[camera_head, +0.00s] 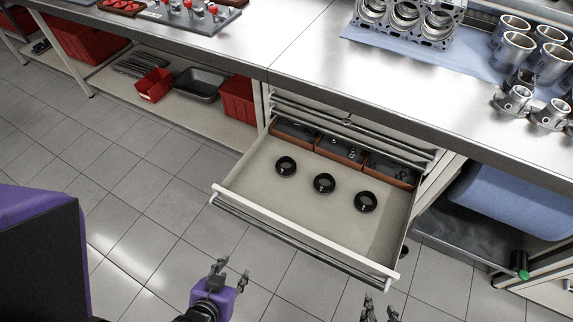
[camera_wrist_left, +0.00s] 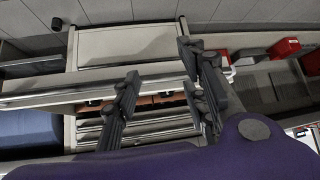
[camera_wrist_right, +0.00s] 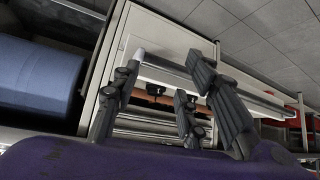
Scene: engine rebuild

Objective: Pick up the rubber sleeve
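Three black rubber sleeves stand in a row on the floor of an open drawer (camera_head: 310,220) in the head view: a left one (camera_head: 286,166), a middle one (camera_head: 324,183) and a right one (camera_head: 365,202). They look like short, open rings. My left gripper (camera_head: 231,274) is in front of the drawer at the lower middle, apart from the sleeves. It is open and empty, with its fingers spread in the left wrist view (camera_wrist_left: 158,62). My right gripper (camera_head: 380,306) is at the bottom edge, also open and empty; its spread fingers show in the right wrist view (camera_wrist_right: 160,62).
Orange-edged bins (camera_head: 340,152) with small parts line the drawer's back. The steel workbench (camera_head: 300,50) overhangs it, bearing an engine block (camera_head: 405,18) and metal cylinders (camera_head: 512,50). The drawer's front rail (camera_head: 300,240) lies between my grippers and the sleeves. The drawer floor around them is clear.

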